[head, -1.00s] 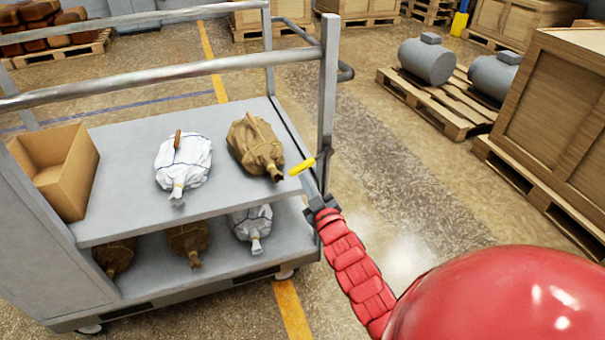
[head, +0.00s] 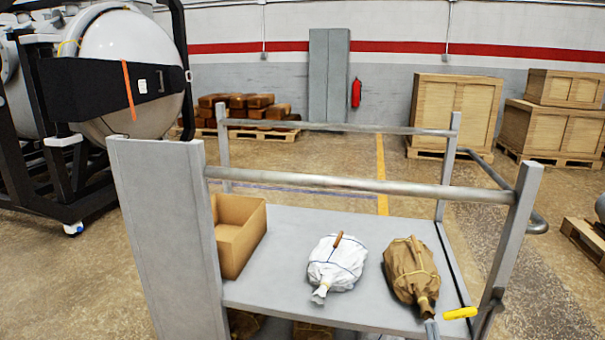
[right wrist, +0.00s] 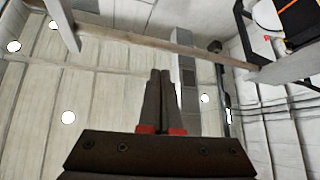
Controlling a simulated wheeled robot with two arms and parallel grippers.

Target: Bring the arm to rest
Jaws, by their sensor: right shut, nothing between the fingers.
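My right gripper (head: 431,326) shows only as a small grey tip at the bottom edge of the head view, by the right front corner of the grey cart (head: 290,222). In the right wrist view its two dark fingers (right wrist: 158,75) are together with nothing between them. They point up, with a cart rail and the ceiling beyond. The rest of my right arm is out of the head view. My left gripper is in neither view.
The cart's top shelf holds an open cardboard box (head: 240,235), a white wrapped bundle (head: 337,265) and a brown one (head: 411,270). A yellow piece (head: 460,312) is close to the gripper. Rails and posts (head: 516,235) frame the cart. A furnace (head: 120,75) stands left.

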